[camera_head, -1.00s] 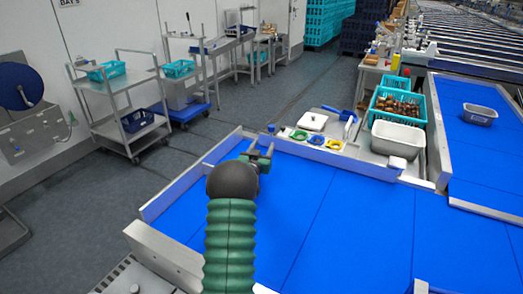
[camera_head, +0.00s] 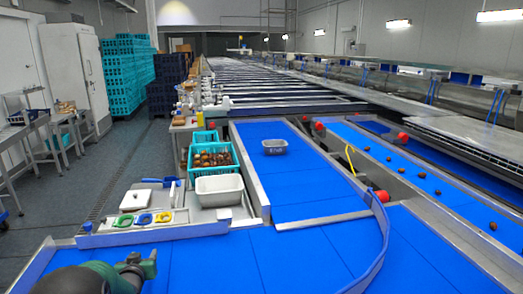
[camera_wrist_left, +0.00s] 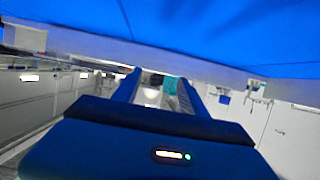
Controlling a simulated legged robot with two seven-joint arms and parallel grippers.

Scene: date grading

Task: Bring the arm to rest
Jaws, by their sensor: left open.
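My left gripper (camera_head: 140,264) shows at the lower left of the head view, over the near blue belt (camera_head: 215,262). It is open, and I see nothing between its fingers. In the left wrist view its two fingers (camera_wrist_left: 158,85) stand apart, with the blue belt surface (camera_wrist_left: 200,25) across the top of the picture. My right gripper is not in view.
A small grey tray (camera_head: 274,147) sits on the far belt. Loose dates lie on the right belt (camera_head: 420,165).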

